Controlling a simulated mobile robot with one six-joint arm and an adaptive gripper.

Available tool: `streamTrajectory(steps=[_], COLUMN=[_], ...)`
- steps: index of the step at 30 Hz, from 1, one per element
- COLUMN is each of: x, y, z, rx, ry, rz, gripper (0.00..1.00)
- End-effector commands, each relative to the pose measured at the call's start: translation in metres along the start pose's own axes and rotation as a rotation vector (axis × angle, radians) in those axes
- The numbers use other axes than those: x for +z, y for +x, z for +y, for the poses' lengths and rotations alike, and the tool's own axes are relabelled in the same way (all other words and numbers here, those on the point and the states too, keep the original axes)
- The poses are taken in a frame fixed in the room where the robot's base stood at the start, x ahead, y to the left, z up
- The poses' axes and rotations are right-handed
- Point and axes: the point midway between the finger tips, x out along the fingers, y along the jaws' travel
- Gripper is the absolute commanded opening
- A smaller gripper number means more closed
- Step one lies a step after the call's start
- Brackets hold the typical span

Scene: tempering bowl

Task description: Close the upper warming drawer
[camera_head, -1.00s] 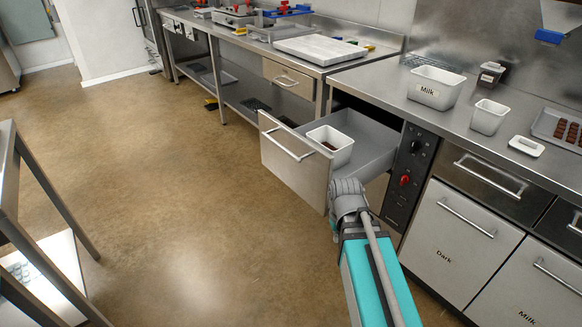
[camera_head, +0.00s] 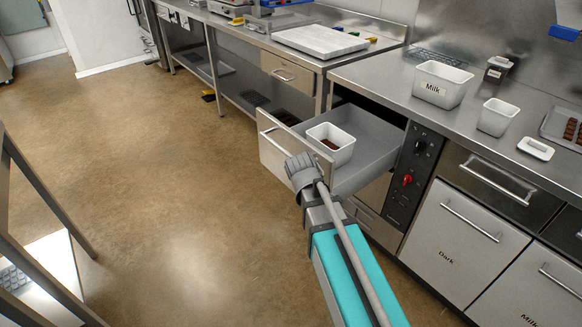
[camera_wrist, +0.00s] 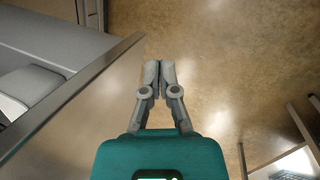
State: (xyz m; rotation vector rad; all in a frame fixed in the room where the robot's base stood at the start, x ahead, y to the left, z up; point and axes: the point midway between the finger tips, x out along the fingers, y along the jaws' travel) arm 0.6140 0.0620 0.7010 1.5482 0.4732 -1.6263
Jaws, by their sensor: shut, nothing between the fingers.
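The upper warming drawer (camera_head: 372,167) is pulled out from under the counter, with a white tub (camera_head: 338,152) of brown contents inside. Its steel front panel (camera_head: 272,155) has a bar handle (camera_head: 285,150) on its outer face. In the wrist view, the drawer's front panel (camera_wrist: 84,115) runs diagonally at the left. My gripper (camera_wrist: 159,68) is shut and empty, over the floor on the outer side of the panel. In the head view, the wrist (camera_head: 301,172) is beside the right part of the panel and hides some of it; the fingertips cannot be made out there.
A control panel (camera_head: 411,175) with black and red knobs is right of the drawer. The counter (camera_head: 455,122) above holds a Milk tub (camera_head: 441,84) and a smaller white tub (camera_head: 497,117). A metal rack (camera_head: 40,215) stands at the left. The floor (camera_head: 160,190) between is clear.

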Motion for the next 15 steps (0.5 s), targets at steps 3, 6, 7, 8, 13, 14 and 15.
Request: streamTrajectory(steps=[3, 6, 7, 8, 13, 14, 15], x=[-0.026, -0.050, -0.057, -0.064, -0.105, -0.113, -0.121], y=[-0.017, -0.033, -0.038, -0.043, -0.073, -0.079, -0.086], z=[0.005, 0.007, 0.008, 0.008, 0.006, 0.005, 0.004], rx=[0.064, 0.127, 0.145, 0.164, 0.263, 0.279, 0.299], ry=[-0.184, -0.370, -0.425, -0.482, -0.794, -0.847, -0.912], rz=[-0.026, -0.061, -0.072, -0.085, -0.172, -0.189, -0.211], gripper=[0.00, 0.00, 0.00, 0.00, 0.00, 0.00, 0.00])
